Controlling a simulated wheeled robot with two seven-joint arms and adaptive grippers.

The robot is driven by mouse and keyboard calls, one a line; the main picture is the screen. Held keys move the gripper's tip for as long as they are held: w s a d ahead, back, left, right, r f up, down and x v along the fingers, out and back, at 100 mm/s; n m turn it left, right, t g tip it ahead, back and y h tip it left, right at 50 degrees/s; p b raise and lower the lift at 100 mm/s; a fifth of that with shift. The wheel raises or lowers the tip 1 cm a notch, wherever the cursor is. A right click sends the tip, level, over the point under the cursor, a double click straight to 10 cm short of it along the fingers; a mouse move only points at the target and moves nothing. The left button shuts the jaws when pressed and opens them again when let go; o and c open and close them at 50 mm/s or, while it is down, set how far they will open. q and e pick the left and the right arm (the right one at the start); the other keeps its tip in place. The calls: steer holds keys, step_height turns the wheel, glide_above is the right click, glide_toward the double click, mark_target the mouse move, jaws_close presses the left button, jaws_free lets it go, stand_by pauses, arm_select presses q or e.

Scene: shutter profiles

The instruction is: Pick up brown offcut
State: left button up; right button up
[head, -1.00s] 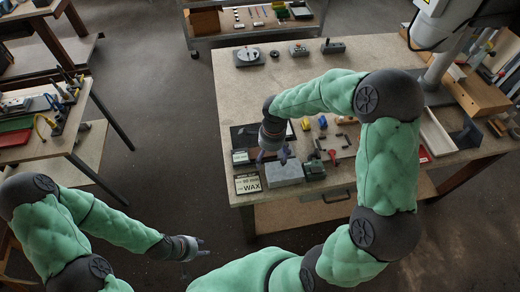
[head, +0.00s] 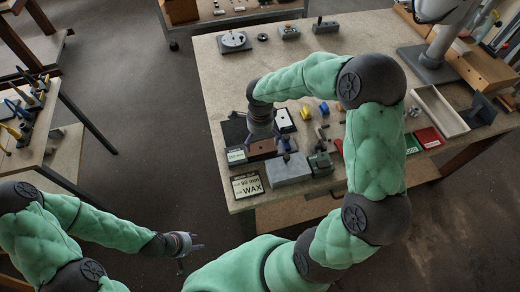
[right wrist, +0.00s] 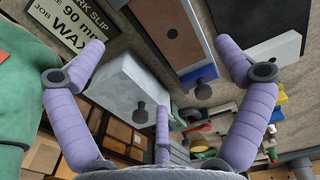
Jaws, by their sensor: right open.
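A brown block (head: 263,149) lies near the front left of the bench, just behind the grey block; it may be the offcut. My left gripper (head: 192,244) is open and empty, low over the floor left of the bench.
A WAX job card (head: 248,184) lies at the bench's front left edge. A dark green device (head: 321,164) stands right of the grey block, with small coloured items behind. A white tray (head: 440,110) is at the right.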

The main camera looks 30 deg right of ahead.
mark_target(261, 150)
step_height(261, 150, down, 3)
steer(key=shift+w+r, duration=0.1)
steer(key=shift+d+f+b, duration=0.2)
steer(key=shift+f+b, duration=0.05)
steer(key=shift+f, duration=1.1)
steer(key=shift+d+f+b, duration=0.15)
steer(key=shift+f+b, duration=0.1)
steer(key=shift+f, duration=1.05)
steer(key=shift+c, duration=0.3)
steer(key=c, duration=1.3)
steer(key=shift+r, duration=0.1)
steer(key=shift+r, duration=0.1)
